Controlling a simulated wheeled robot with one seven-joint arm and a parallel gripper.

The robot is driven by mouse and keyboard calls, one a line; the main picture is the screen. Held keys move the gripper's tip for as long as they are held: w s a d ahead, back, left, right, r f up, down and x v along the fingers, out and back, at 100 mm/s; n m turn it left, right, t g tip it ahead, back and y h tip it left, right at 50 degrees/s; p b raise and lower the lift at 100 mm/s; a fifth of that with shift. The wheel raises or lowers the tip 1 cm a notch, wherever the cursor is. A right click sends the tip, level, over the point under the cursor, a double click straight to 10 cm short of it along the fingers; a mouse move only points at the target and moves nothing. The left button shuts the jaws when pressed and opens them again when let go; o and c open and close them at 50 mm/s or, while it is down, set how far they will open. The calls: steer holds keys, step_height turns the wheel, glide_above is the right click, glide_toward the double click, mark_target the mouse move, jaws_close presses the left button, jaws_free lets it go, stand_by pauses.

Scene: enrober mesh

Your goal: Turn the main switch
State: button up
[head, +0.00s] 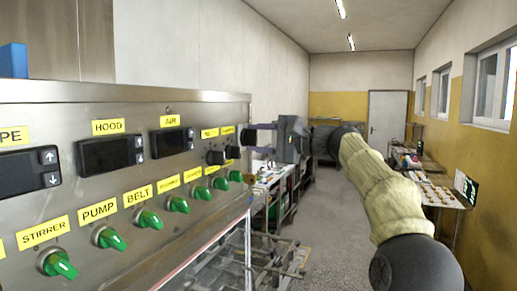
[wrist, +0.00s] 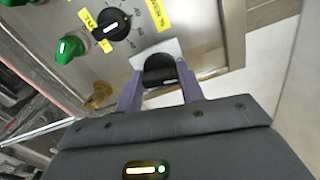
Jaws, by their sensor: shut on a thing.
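The steel control panel (head: 60,105) runs along the left in the head view. A black rotary knob (head: 232,152) sits at its far end, next to another black knob (head: 215,157). My gripper (head: 246,143) reaches this far end from the right. In the wrist view my gripper (wrist: 160,76) is shut on the outermost black knob (wrist: 158,68), with one finger on each side. A pale plate shows behind that knob. The other black knob (wrist: 112,24), with a dial scale, is just beyond, apart from the fingers. The held knob's label is not legible, so I cannot confirm it as the main switch.
Several green knobs (head: 150,219) line the lower panel, below yellow labels and dark displays (head: 110,154). A green knob (wrist: 70,48) is near the fingers. A shelf with items (head: 430,185) stands at the right wall.

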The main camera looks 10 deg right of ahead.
steer(key=shift+n+b, duration=0.55)
steer(key=shift+n, duration=0.55)
steer(key=o, duration=1)
steer(key=shift+s, duration=0.1)
steer(key=b+v, duration=0.3)
steer(key=v, duration=1.4)
steer(key=shift+d, duration=0.1)
